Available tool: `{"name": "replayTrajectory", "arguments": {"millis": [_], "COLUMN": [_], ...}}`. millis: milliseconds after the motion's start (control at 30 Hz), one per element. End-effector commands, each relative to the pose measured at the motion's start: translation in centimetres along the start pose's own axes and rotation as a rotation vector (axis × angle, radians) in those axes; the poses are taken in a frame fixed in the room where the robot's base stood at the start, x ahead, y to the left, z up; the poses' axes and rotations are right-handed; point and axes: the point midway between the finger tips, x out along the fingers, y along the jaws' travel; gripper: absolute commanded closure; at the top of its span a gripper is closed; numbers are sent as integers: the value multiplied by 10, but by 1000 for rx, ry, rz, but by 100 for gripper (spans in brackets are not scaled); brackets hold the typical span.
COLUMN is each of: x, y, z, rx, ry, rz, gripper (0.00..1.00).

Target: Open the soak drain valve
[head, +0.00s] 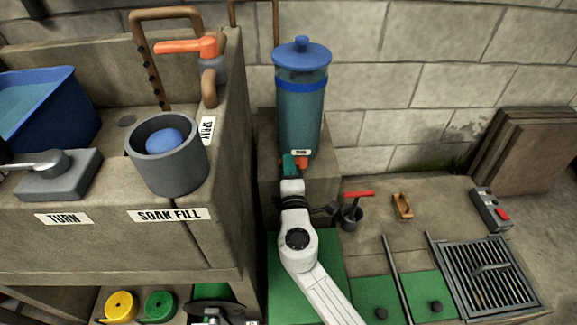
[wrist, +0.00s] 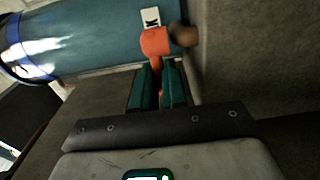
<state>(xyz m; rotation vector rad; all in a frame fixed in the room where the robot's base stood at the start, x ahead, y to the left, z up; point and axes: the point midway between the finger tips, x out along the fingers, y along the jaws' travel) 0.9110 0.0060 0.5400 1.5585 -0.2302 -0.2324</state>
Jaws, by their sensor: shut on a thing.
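The soak drain valve (head: 302,163) is a small orange fitting at the foot of the blue-tinted clear tank (head: 300,115), under a small white label. In the wrist view the orange valve (wrist: 156,43) has a narrow orange lever running down between my teal fingers. My gripper (wrist: 158,85) is shut on that lever; the gripper also shows in the head view (head: 290,165). The tank lies across the upper left of the wrist view (wrist: 75,45). A brown outlet (wrist: 184,36) sticks out beside the valve. The part of the lever between the fingers is mostly hidden.
A stone counter (head: 100,245) on the left carries a grey cup (head: 168,165) with a blue ball and another orange lever (head: 188,46). On the right are a red-handled item (head: 355,207), a wooden piece (head: 402,206), a switch box (head: 490,210) and a floor grate (head: 490,277).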

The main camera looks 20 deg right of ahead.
Motion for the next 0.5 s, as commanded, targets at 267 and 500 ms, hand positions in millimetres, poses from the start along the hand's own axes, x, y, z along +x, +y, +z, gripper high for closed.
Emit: {"name": "replayTrajectory", "arguments": {"millis": [267, 500], "x": [-4, -10], "y": [-4, 2], "z": [4, 10], "rx": [2, 1], "ry": [133, 342], "rz": [-5, -7], "gripper": [100, 100]}}
